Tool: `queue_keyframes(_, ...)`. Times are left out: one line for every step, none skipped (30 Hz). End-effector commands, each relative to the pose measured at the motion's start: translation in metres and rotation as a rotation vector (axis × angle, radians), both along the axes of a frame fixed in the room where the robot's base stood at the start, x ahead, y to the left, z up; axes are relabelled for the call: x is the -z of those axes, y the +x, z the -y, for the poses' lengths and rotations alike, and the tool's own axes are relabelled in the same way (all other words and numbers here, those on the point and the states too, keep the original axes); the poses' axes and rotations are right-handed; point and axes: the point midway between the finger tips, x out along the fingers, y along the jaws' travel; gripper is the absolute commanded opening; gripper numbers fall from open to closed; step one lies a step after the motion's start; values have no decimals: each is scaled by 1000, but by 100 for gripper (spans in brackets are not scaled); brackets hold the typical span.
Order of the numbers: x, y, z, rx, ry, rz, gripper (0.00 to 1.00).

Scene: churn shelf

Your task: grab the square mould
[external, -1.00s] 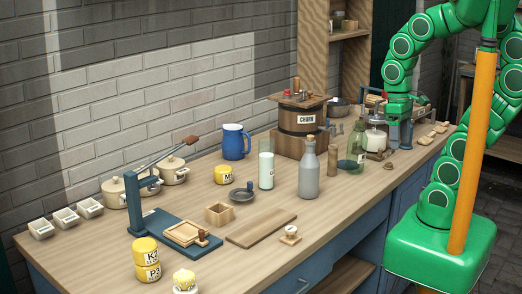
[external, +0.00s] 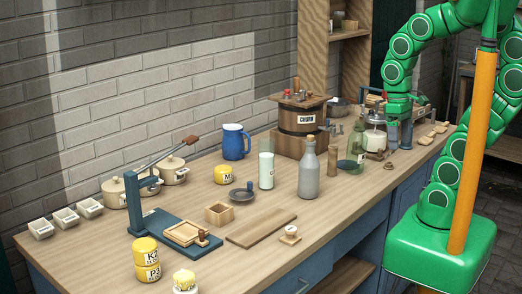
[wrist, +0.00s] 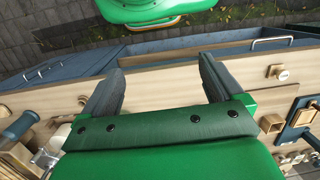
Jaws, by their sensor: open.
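A small square wooden box, which looks like the square mould (external: 219,214), stands open-topped on the counter beside the blue press. In the wrist view the mould (wrist: 271,123) shows right of my fingers, apart from them. My gripper (wrist: 162,66) is open and empty, with its two dark fingers spread. In the external view my arm reaches down over the far right of the counter, well away from the mould, and its fingers are hard to make out among the things there.
The blue press (external: 150,222) with a wooden frame stands left of the mould. A dark dish (external: 242,195) is behind it. A wooden board (external: 261,228) and a round stamp (external: 290,235) lie to its right. A grey bottle (external: 309,175) and milk glass (external: 266,170) stand between arm and mould.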

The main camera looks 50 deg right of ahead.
Motion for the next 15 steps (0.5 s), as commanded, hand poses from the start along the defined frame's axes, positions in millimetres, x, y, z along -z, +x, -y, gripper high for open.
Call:
queue_keyframes(0,3,24,62,-75,1,94)
queue_keyframes(0,6,24,70,-75,1,94)
queue_keyframes(1,10,26,84,-76,2,94)
queue_keyframes(1,14,27,96,-77,3,94)
queue_keyframes(1,19,29,113,-77,5,94)
queue_keyframes(1,26,31,136,-79,9,94)
queue_keyframes(1,31,33,153,-79,12,94)
queue_keyframes(1,37,35,170,-80,15,94)
queue_keyframes(1,44,38,191,-81,20,94)
queue_keyframes(1,49,40,206,-83,25,94)
queue_keyframes(1,54,42,216,-84,30,94)
queue_keyframes(1,59,44,229,-86,33,94)
queue_keyframes(2,63,46,238,-89,34,94)
queue_keyframes(3,67,48,245,-91,36,94)
queue_keyframes(4,72,50,251,-95,38,94)
